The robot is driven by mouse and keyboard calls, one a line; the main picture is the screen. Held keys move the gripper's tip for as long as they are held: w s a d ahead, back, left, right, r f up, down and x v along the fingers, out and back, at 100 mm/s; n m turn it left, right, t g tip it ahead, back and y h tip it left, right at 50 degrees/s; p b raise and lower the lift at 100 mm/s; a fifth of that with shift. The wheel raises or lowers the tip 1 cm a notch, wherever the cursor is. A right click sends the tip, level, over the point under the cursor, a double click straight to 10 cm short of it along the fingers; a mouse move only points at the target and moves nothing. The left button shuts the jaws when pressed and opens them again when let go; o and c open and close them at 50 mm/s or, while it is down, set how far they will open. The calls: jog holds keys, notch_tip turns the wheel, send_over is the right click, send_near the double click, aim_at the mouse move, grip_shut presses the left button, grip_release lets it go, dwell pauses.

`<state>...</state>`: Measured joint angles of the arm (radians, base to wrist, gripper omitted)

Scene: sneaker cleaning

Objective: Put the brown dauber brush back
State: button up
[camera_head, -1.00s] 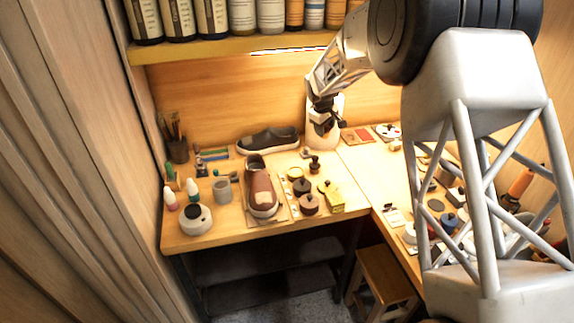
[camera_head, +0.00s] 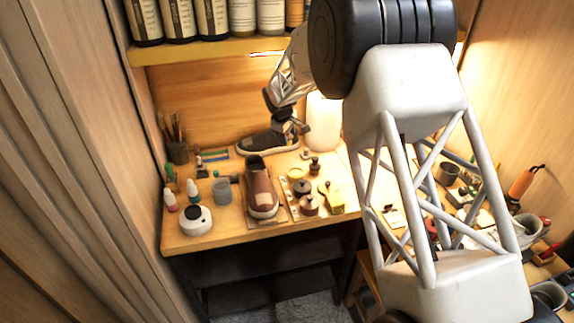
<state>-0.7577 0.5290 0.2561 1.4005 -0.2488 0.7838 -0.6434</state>
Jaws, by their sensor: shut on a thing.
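My gripper (camera_head: 297,128) is in the back middle of the head view, just above the dark slip-on shoe (camera_head: 268,142) near the back wall. It is shut on a small dark thing, which I take to be the brown dauber brush. The brush is too small and too mixed with the fingers to make out its shape or tilt. The brown shoe (camera_head: 262,190) stands on a mat in front, clear of my gripper. Two round brown pots (camera_head: 304,188) (camera_head: 308,206) stand to the right of the brown shoe.
A white bottle-like body (camera_head: 323,122) stands right of my gripper. A small dark-topped item (camera_head: 315,166) stands in front. A grey cup (camera_head: 222,191), a white round jar (camera_head: 196,220) and a brush holder (camera_head: 177,151) are on the left. A shelf (camera_head: 230,52) with bottles hangs above.

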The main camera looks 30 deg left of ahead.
jog(key=shift+f, duration=3.1)
jog(key=shift+f, duration=0.15)
jog(key=shift+f, duration=1.75)
jog(key=shift+f, duration=0.15)
jog(key=o, duration=0.9)
jog(key=shift+c, duration=0.2)
jog(key=v, duration=1.2)
